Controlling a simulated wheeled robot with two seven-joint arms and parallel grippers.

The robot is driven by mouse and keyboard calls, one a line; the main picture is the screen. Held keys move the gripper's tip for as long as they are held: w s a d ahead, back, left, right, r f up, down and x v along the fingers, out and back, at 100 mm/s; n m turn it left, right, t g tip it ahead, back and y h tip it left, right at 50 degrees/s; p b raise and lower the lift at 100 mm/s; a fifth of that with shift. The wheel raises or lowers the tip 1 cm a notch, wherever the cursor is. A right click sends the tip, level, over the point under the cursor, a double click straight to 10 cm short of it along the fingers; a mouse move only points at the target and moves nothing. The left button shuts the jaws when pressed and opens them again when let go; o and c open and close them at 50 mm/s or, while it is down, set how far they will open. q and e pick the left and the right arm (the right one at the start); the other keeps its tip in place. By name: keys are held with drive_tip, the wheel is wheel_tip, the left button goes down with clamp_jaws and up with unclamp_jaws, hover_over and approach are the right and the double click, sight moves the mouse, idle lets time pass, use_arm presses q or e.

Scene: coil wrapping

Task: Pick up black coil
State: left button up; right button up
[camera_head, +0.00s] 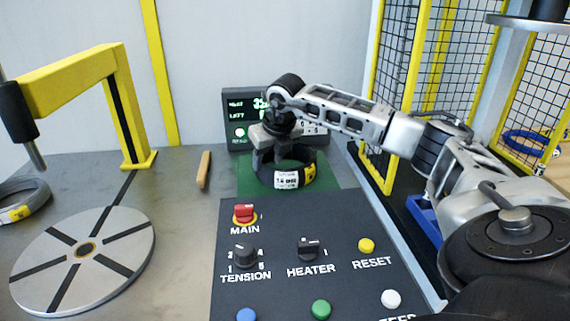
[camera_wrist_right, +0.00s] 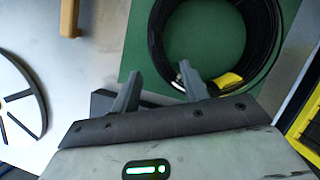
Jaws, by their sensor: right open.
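The black coil (camera_head: 308,177) lies flat on a green mat (camera_head: 243,182) behind the control panel, with a white and yellow label facing me. In the right wrist view the coil (camera_wrist_right: 268,28) is a dark ring, with its label at its lower side. My right gripper (camera_head: 275,160) is over the left part of the coil in the head view. In the right wrist view its fingers (camera_wrist_right: 158,80) are apart, and the right finger is close to the coil's lower rim. I cannot tell whether it touches. My left gripper is not in view.
A control panel (camera_head: 285,285) with knobs and buttons is in front of the mat. A slotted turntable (camera_head: 120,240) and a yellow arm stand (camera_head: 125,110) are at left, with another coil (camera_head: 38,198) at the left edge. A wooden stick (camera_head: 204,170) lies left of the mat. Yellow mesh fencing is at right.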

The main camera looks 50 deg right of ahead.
sight(264, 166)
drive_tip(key=shift+w+p+x, duration=0.2)
drive_tip(key=shift+p+x, duration=0.05)
drive_tip(key=shift+x, duration=1.3)
drive_tip(key=shift+w+p+x, duration=0.2)
drive_tip(key=shift+x, duration=1.35)
drive_tip(key=shift+d+r, duration=0.1)
drive_tip(key=shift+r, duration=0.15)
clamp_jaws()
drive_tip(key=shift+r, duration=0.15)
